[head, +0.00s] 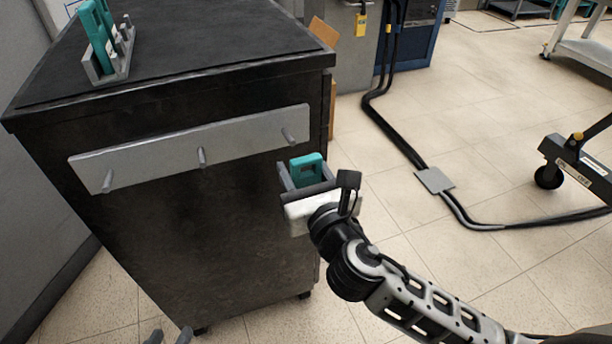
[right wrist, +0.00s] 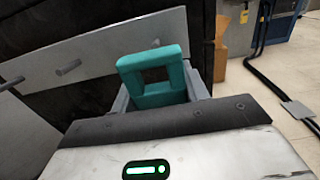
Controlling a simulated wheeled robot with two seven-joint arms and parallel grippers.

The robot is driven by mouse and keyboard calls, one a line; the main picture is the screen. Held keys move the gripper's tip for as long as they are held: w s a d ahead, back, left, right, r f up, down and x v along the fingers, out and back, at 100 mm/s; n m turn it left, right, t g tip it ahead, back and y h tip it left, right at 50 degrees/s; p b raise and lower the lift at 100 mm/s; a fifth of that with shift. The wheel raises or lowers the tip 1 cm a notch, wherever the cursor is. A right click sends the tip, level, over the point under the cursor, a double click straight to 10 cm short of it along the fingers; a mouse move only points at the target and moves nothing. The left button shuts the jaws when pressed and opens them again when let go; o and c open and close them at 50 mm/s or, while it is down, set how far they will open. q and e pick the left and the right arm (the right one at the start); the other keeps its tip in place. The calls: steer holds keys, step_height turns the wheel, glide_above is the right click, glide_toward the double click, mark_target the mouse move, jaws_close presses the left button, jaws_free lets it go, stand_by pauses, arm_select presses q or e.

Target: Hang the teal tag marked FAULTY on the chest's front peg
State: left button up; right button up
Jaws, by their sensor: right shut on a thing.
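The teal tag (head: 306,169) is held between the fingers of my right gripper (head: 305,172), in front of the chest's face. In the right wrist view the tag (right wrist: 151,96) stands up as a square loop with an open middle; no FAULTY marking is readable. A grey rail with three pegs, left (head: 108,181), middle (head: 201,157) and right (head: 287,135), is fixed to the dark chest (head: 200,240). The tag is below and slightly right of the right peg in the head view, apart from it. All three pegs look bare. My left gripper (head: 168,337) shows only fingertips, spread apart, at the bottom edge.
A grey rack (head: 107,70) with teal tags stands on the chest's black top. Black cables (head: 385,125) run over the floor past a grey plate (head: 434,180). A wheeled cart leg (head: 575,165) is at the right. The floor right of the chest is mostly clear.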

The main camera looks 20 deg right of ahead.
arm_select(q)
steer(key=shift+w+r+b, duration=0.1)
steer(key=shift+b, duration=0.2)
arm_select(e)
steer(key=w, duration=0.3)
steer(key=shift+w, duration=0.25)
arm_select(q)
steer(key=shift+r+p, duration=0.15)
steer(key=shift+p, duration=0.25)
stand_by(0.5)
steer(key=shift+r+p, duration=0.6)
steer(key=shift+r, duration=0.05)
stand_by(0.7)
arm_select(e)
steer(key=shift+w, duration=0.1)
